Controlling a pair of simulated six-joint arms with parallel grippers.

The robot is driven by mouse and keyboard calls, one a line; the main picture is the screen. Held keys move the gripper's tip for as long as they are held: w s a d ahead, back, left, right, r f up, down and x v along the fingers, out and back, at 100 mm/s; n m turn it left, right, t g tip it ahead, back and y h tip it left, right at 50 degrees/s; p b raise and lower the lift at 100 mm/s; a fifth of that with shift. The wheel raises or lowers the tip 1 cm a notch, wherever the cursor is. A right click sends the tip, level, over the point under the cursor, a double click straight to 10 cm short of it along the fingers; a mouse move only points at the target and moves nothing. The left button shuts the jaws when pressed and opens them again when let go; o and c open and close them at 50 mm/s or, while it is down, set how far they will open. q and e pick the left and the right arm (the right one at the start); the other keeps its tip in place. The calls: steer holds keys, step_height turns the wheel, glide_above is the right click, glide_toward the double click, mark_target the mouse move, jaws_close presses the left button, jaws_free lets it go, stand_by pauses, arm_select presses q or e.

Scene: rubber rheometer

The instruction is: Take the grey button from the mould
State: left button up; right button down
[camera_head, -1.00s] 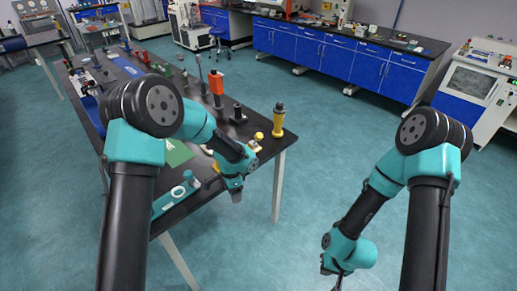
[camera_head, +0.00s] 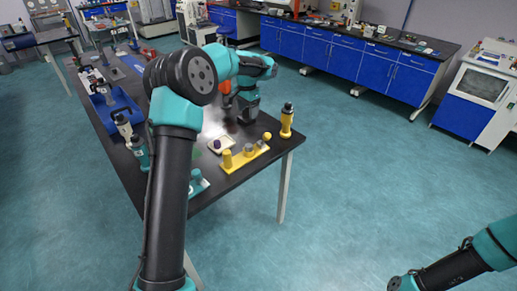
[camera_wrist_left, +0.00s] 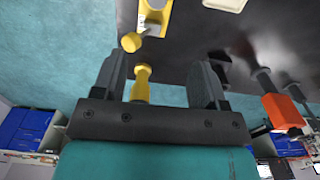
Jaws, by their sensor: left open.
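The yellow mould (camera_head: 246,158) lies near the front right corner of the black table. A grey round piece (camera_head: 249,149), which looks like the grey button, stands on it between a yellow cylinder (camera_head: 227,158) and a yellow ball (camera_head: 267,136). In the left wrist view the mould (camera_wrist_left: 165,12) is partly cut off at the top edge, with the yellow ball (camera_wrist_left: 131,42) below it. My left gripper (camera_wrist_left: 160,72) is open and empty. In the head view it (camera_head: 246,118) points down behind the mould, apart from it. My right gripper is out of frame.
A yellow black-topped stand (camera_head: 286,121) stands right of the mould near the table edge. A red-orange object (camera_wrist_left: 282,112) stands to the right in the wrist view.

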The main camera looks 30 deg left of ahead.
arm_select(q)
steer(key=shift+f, duration=0.1)
glide_above(249, 145)
steer(key=f, duration=1.2)
steer(key=shift+w+a+f, duration=0.1)
steer(key=shift+w+a, duration=0.05)
steer(key=shift+w, duration=0.05)
steer(key=f, duration=0.4)
steer(key=shift+s, duration=0.35)
steer(key=shift+f, duration=0.6)
steer(key=shift+c, duration=0.2)
steer(key=c, duration=1)
